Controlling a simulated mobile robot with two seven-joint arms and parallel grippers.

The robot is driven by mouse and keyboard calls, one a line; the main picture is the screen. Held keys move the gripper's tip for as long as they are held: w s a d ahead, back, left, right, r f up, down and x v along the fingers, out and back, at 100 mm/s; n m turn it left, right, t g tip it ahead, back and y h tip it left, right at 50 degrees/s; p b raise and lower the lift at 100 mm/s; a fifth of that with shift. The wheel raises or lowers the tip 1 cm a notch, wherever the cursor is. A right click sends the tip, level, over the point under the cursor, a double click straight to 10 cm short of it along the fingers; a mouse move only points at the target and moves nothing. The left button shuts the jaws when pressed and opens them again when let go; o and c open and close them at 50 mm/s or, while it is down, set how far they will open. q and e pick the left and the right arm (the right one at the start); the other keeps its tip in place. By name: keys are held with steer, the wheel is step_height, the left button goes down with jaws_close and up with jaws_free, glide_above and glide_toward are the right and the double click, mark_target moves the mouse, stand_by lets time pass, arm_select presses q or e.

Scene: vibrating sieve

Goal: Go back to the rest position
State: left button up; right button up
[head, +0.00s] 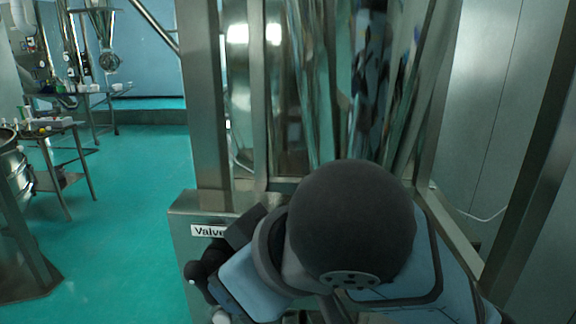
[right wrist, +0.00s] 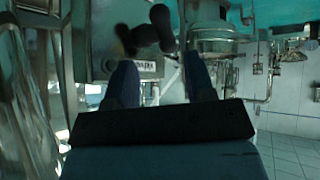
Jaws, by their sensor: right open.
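My right arm fills the lower middle of the head view, and its gripper cannot be made out clearly there. In the right wrist view my right gripper (right wrist: 160,68) is open, its two fingers apart with nothing held between them. Beyond the fingertips is a metal box with a valve label (right wrist: 145,66), which appears upside down. Dark rounded knobs (right wrist: 162,26) show near it. In the head view the same kind of metal box (head: 187,228) carries a label reading "Valve" (head: 207,231), partly covered by my arm. My left gripper is not in view.
A steel frame post (head: 205,100) and shiny metal vessel (head: 245,90) stand close in front of my arm. Another slanted post (head: 540,180) is at the right. A small table (head: 55,128) and a round metal machine (head: 12,165) stand left. The green floor (head: 135,190) between is clear.

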steer(key=w+d+f+m, duration=0.2)
steer(key=d+f+m, duration=0.2)
steer(key=d+f, duration=0.45)
steer(key=w+d+f+m, duration=0.25)
steer(key=d+f, duration=0.25)
steer(key=f, duration=0.7)
steer(key=s+d+f+m+g+h, duration=0.25)
steer(key=s+d+f+h, duration=0.35)
steer(key=s+d+f, duration=1.05)
steer(key=w+a+f+t+y, duration=0.1)
steer(key=w+a+f+t, duration=0.1)
steer(key=f, duration=0.5)
steer(key=w+a+f+t+y, duration=0.1)
steer(key=w+a+f+t, duration=0.1)
steer(key=w+f+t, duration=0.3)
steer(key=shift+f+t, duration=0.35)
steer(key=shift+f, duration=1)
